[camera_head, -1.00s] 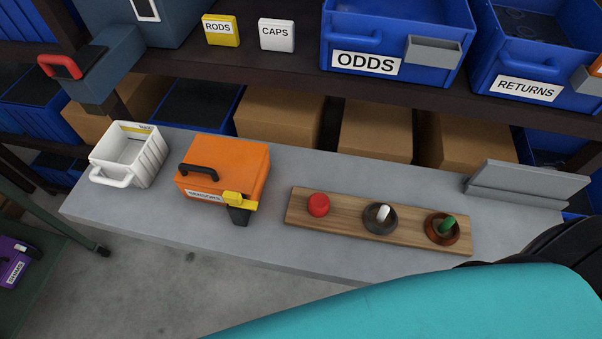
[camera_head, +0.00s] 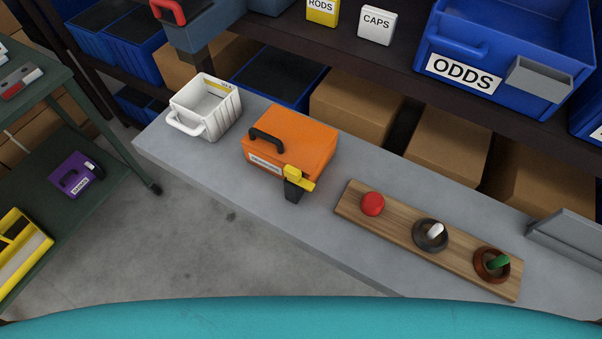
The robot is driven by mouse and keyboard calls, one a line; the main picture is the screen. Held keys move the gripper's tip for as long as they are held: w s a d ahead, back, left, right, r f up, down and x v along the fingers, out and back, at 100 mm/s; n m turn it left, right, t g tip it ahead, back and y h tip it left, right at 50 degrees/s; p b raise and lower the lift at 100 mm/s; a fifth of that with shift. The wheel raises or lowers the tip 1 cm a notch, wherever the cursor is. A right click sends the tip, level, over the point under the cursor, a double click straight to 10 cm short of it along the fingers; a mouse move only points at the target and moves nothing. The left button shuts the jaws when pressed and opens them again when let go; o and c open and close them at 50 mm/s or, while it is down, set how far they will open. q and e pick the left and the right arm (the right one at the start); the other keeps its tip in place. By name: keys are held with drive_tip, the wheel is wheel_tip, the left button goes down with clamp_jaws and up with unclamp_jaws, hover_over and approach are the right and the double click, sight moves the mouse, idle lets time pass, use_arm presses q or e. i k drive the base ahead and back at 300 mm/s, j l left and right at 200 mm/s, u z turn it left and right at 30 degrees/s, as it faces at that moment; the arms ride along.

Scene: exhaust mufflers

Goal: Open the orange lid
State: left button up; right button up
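An orange box (camera_head: 302,138) stands on the grey bench top (camera_head: 300,238). Its orange lid is shut. A black handle (camera_head: 266,138) arches over its left part, and a pale label (camera_head: 265,164) is on its front. A yellow and black latch-like piece (camera_head: 296,182) sits at its front right corner. None of my grippers show in the view. The teal surface along the bottom is part of my own body.
A white open bin (camera_head: 207,106) stands left of the orange box. A wooden board (camera_head: 400,222) with a red button and two knobs or levers lies to the right. A shelf with a blue ODDS bin (camera_head: 463,75) rises behind. A green cart (camera_head: 118,145) is at the left.

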sight(287, 137)
drive_tip(key=k+u, duration=0.7)
drive_tip(key=i+l, duration=0.05)
